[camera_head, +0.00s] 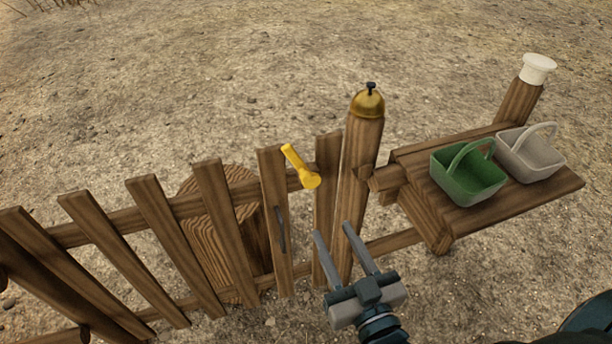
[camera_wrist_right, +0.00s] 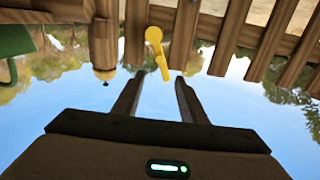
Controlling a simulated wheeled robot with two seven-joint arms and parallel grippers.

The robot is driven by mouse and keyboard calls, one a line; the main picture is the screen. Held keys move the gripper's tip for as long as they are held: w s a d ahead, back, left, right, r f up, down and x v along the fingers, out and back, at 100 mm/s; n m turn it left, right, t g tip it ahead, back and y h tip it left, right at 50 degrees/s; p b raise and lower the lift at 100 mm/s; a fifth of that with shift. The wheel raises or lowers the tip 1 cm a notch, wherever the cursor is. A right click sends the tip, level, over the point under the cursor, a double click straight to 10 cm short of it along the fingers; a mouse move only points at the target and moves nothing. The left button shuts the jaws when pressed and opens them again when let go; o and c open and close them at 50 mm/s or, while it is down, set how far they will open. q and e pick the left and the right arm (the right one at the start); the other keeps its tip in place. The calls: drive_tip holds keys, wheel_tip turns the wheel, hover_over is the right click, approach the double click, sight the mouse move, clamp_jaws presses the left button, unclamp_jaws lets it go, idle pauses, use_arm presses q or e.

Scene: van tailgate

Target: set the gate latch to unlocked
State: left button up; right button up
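The yellow gate latch (camera_head: 301,168) is on the upper part of the wooden gate (camera_head: 211,205), near the post with the brass bell. Its handle tilts up and to the left from a round pivot in the head view. The latch also shows in the right wrist view (camera_wrist_right: 156,50), just beyond and between the fingertips. My right gripper (camera_head: 332,229) is open and empty in front of the gate, below and to the right of the latch, apart from it. It also shows in the right wrist view (camera_wrist_right: 157,80). My left gripper is not in view.
A brass bell (camera_head: 367,102) tops the post right of the latch. A wooden shelf (camera_head: 520,203) at the right holds a green basket (camera_head: 468,176) and a pale basket (camera_head: 531,155). A round wooden piece (camera_head: 222,240) stands behind the gate. A dark handle (camera_head: 281,230) is on the gate.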

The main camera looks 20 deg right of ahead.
sight(307, 180)
drive_tip(key=shift+w, duration=0.1)
